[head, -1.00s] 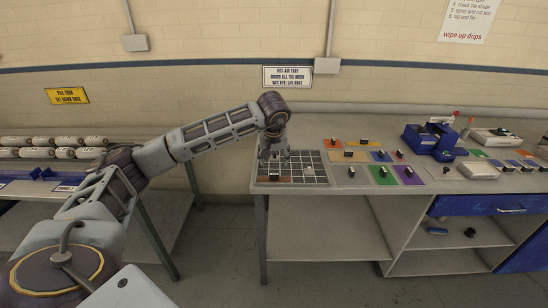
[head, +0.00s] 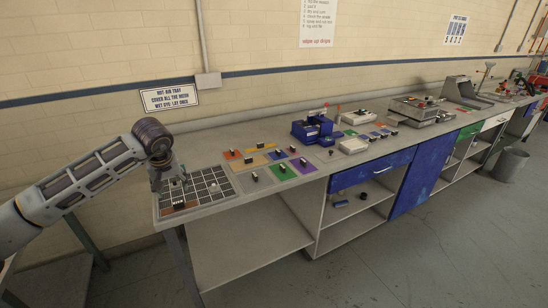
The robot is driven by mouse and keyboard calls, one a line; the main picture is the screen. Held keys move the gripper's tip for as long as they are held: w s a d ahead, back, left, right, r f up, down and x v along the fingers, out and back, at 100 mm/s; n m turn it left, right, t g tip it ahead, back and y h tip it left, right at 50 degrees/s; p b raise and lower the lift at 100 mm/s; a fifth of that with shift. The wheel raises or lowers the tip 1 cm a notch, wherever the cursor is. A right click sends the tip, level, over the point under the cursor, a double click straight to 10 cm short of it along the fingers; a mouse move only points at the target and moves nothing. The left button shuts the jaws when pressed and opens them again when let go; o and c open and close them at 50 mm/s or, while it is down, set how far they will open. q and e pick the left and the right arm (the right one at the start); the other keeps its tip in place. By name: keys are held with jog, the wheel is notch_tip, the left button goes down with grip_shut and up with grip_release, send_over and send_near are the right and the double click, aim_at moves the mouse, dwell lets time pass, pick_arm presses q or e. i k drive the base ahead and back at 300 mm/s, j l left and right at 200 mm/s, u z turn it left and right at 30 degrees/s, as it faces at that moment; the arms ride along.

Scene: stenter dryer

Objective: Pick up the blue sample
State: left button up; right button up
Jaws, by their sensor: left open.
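The blue sample (head: 274,156) is a small flat blue swatch with a dark clip-like piece on it. It lies on the bench among other coloured swatches, between the yellow and the purple ones. My left gripper (head: 172,190) is open and points down over the left part of the dark gridded tray (head: 222,190), well to the left of the blue sample. Its fingertips are small and partly hidden, so I cannot tell if they touch anything. My right gripper is not in view.
Orange, yellow (head: 248,164), green (head: 284,174) and purple (head: 307,169) swatches lie around the blue one. A blue device (head: 312,129) stands behind them to the right. A brown patch (head: 180,208) lies at the tray's front left. The bench front edge is clear.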

aim_at(277, 155)
jog(key=i+j+z, duration=0.25)
jog(key=i+z, duration=0.15)
jog(key=i+j+z, duration=0.8)
jog(key=j, duration=0.15)
